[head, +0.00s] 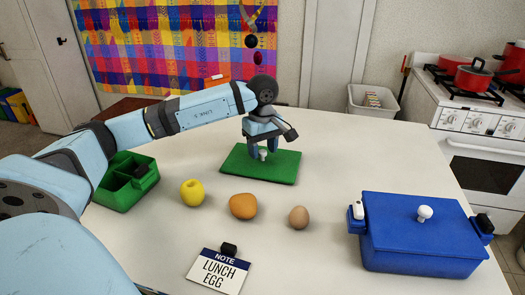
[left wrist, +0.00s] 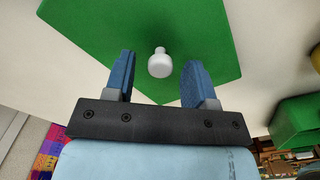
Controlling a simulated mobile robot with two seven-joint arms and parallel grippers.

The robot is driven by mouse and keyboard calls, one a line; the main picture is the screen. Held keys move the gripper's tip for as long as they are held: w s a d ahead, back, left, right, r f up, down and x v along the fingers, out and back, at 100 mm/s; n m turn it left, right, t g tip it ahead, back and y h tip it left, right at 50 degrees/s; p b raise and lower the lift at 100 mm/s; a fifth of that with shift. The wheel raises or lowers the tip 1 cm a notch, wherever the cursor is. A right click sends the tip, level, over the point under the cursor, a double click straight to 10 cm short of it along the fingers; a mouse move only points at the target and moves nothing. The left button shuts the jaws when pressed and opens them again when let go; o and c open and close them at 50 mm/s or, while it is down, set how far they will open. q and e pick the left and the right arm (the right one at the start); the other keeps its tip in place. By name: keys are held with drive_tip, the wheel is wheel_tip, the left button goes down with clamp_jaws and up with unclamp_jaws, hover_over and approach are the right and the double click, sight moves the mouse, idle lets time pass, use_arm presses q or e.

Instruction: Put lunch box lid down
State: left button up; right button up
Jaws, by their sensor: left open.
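The green lunch box lid (head: 240,165) lies flat on the white table, with a white knob (head: 262,154) on its top. The lid (left wrist: 200,30) and its knob (left wrist: 159,64) also show in the left wrist view. My left gripper (head: 262,152) is over the lid, its fingers apart on either side of the knob and holding nothing. The two blue fingers (left wrist: 159,78) show open in the left wrist view, with gaps to the knob. The green lunch box (head: 122,197) stands uncovered at the left, with compartments inside, partly hidden by my left arm. My right gripper is not in view.
A yellow apple (head: 193,193), an orange round food (head: 243,206) and an egg (head: 299,217) stand in a row. A note card (head: 218,271) reads "LUNCH EGG". A blue lidded box (head: 425,245) stands at the right. The table right of the lid is clear.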

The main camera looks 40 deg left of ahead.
sight(263, 151)
use_arm(q)
wheel_tip(263, 151, up, 11)
drive_tip(key=shift+p, duration=0.4)
idle(0.4)
